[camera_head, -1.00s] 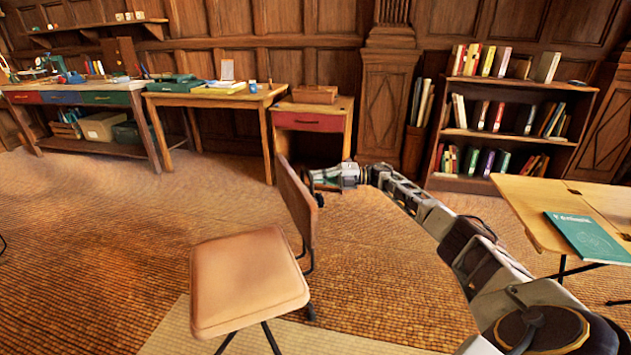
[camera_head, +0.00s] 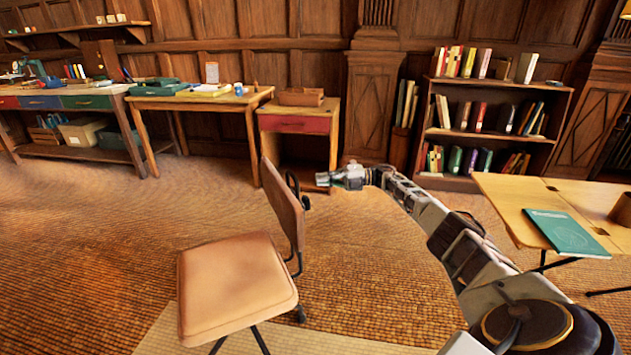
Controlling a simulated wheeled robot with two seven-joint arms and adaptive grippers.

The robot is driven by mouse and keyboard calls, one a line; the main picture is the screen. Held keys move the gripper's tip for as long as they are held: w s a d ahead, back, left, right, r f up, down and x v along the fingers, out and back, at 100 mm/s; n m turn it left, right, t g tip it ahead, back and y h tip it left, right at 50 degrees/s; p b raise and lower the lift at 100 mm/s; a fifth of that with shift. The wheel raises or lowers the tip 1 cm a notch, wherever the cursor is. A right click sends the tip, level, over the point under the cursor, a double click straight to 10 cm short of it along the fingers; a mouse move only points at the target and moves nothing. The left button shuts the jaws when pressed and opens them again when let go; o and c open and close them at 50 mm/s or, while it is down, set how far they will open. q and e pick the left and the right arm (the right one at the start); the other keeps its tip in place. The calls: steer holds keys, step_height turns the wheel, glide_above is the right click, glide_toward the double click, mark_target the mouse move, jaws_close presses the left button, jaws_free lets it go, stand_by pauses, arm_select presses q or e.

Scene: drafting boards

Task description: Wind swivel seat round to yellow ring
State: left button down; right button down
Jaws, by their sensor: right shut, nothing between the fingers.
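The swivel seat is a chair with a tan padded seat (camera_head: 236,285) and a brown backrest (camera_head: 282,210) standing up on the right side of the seat. A dark curved part shows at the backrest's right edge. My right gripper (camera_head: 322,179) is shut and empty. In the picture it is just right of the backrest's upper part, with a small gap between them. My left gripper is not in view. I see no yellow ring; the lower part of the chair is cut off by the picture's bottom edge.
A pale mat (camera_head: 330,338) lies under the chair. A drafting table (camera_head: 500,195) with a teal book (camera_head: 567,233) stands at the right. A red-drawer cabinet (camera_head: 300,123), benches and a bookcase (camera_head: 495,125) line the back wall. Woven floor left of the chair is clear.

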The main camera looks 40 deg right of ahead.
steer(key=shift+w+v, duration=0.25)
steer(key=shift+v, duration=1.7)
steer(key=shift+d, duration=0.25)
